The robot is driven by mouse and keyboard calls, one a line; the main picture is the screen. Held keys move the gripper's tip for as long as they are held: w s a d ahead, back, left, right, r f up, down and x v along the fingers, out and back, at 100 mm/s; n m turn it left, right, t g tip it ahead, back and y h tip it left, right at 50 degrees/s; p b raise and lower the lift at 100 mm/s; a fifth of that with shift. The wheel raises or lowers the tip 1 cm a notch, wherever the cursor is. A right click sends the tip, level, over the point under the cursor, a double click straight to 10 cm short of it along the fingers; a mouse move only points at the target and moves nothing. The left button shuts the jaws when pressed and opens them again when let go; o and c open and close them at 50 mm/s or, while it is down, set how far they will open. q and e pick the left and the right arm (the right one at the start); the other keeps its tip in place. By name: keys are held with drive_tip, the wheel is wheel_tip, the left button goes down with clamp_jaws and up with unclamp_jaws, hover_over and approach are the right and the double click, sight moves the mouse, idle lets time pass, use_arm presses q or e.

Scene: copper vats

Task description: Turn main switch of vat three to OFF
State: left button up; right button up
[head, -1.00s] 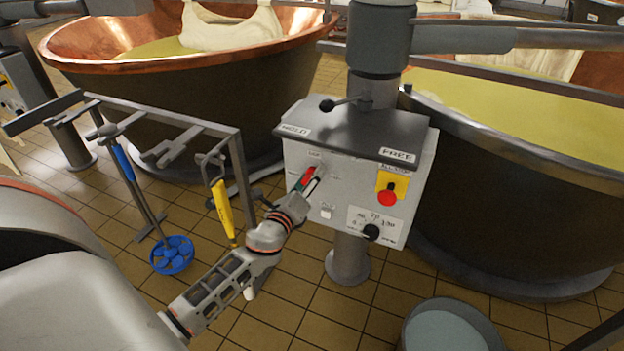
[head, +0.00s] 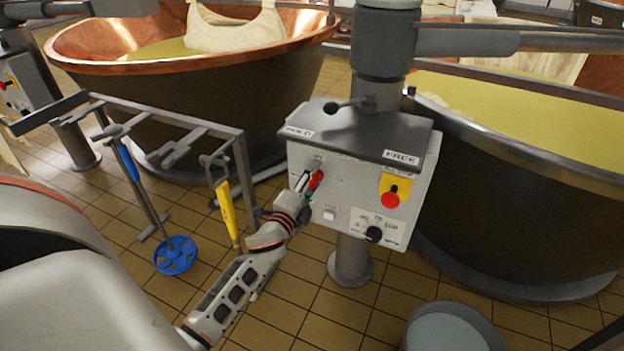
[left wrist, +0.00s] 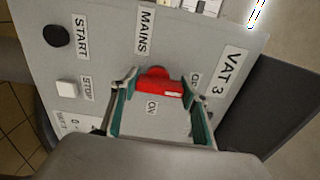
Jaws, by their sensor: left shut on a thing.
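The red main switch (left wrist: 158,82) is on the grey control box (left wrist: 60,20) labelled VAT 3, beside the MAINS label. In the left wrist view its handle lies roughly across the picture, with a pale mark near its right end. The ON label is just below it; another label to its right is partly hidden by a finger. My left gripper (left wrist: 160,84) has one finger at each end of the handle and is shut on it. In the head view the gripper (head: 307,184) is at the box's upper left front, partly covering the red switch (head: 316,179). My right gripper is out of view.
The box also has a red stop button on yellow (head: 390,199), a black dial (head: 374,234) and a white button (head: 329,214). A rack (head: 180,120) with hanging tools stands left. A large vat (head: 530,200) is right, a bucket (head: 450,330) in front.

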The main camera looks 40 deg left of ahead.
use_arm(q)
drive_tip(key=shift+n, duration=0.3)
drive_tip(key=o, duration=1.1)
drive_tip(key=shift+s, duration=0.1)
drive_tip(key=shift+s+d+f, duration=0.1)
drive_tip(key=shift+s, duration=0.25)
drive_tip(key=v, duration=1.1)
drive_tip(key=shift+d, duration=0.1)
